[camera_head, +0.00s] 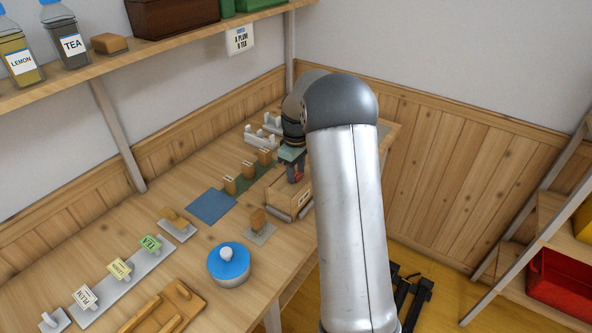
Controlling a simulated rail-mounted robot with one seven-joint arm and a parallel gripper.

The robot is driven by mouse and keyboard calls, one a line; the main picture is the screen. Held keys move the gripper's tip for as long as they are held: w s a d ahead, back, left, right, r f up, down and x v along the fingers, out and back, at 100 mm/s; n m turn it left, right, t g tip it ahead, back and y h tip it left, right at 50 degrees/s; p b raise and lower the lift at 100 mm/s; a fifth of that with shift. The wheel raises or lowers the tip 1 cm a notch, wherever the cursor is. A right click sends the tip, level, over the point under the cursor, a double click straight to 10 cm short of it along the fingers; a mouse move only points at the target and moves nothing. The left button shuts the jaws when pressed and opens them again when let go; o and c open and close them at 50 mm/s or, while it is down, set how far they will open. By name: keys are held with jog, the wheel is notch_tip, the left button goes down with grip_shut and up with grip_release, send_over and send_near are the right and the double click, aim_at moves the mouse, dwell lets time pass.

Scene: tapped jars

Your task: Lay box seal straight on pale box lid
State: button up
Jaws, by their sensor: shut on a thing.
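My gripper (294,173) is at the far right part of the bench, pointing down just above the pale box (285,200). The box is light wood, and its lid is partly covered by my gripper and arm. A small dark red piece shows at the fingertips. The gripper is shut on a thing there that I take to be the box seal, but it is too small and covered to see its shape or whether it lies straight. I cannot tell whether it touches the lid.
A blue-lidded jar (229,263), a blue mat (212,206) and a small brown block on a grey tile (260,234) stand left of the box. Several wooden blocks stand on a green mat (236,190) behind it. Labelled tags line the left.

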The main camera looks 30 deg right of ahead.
dwell(0.7)
jog(key=o, duration=1.1)
jog(key=shift+r+p, duration=2.3)
jog(key=shift+r, duration=1.2)
